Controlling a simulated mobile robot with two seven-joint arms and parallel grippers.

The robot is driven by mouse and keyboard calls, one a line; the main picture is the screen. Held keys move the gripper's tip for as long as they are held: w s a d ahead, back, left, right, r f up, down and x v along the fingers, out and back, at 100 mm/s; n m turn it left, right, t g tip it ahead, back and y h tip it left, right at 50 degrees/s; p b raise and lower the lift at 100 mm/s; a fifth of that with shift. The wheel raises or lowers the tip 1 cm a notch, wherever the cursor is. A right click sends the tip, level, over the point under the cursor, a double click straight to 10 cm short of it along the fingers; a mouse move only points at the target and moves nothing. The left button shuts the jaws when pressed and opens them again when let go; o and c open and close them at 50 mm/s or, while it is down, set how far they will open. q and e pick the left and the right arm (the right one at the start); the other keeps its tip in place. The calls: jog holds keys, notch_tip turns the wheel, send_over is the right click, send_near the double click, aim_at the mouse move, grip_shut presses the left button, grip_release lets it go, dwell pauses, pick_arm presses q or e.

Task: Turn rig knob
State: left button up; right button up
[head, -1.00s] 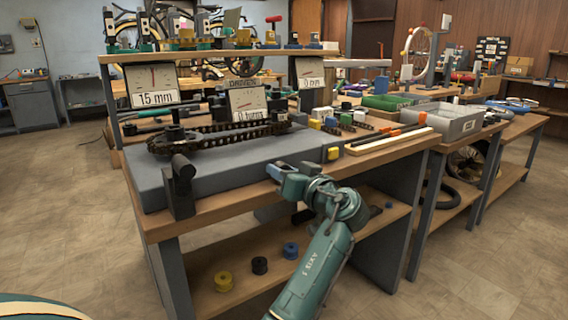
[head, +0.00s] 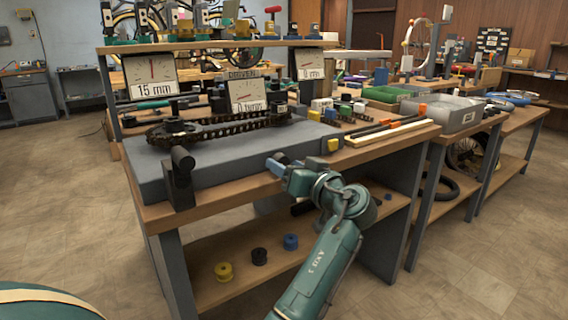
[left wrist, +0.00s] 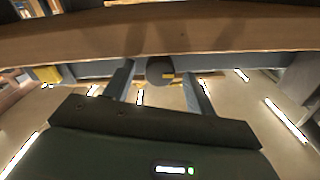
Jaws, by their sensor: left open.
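The rig is a grey block (head: 235,162) on the wooden bench, with a black chain (head: 225,127) over two sprockets on top. A black cylindrical handle (head: 182,158) sits on a dark bracket at its left front. My left gripper (head: 280,163) is open at the rig's front right edge. In the left wrist view, a dark round knob-like piece (left wrist: 160,70) shows between the two fingers (left wrist: 158,85). I cannot tell whether they touch it. In the head view the gripper hides most of that spot. My right gripper is not in view.
A yellow block (head: 333,145) is right of my gripper. Spools (head: 259,257) lie on the lower shelf. The floor in front is clear.

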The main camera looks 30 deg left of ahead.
pick_arm(q)
jog(key=p+v, duration=0.1)
jog(key=v, duration=1)
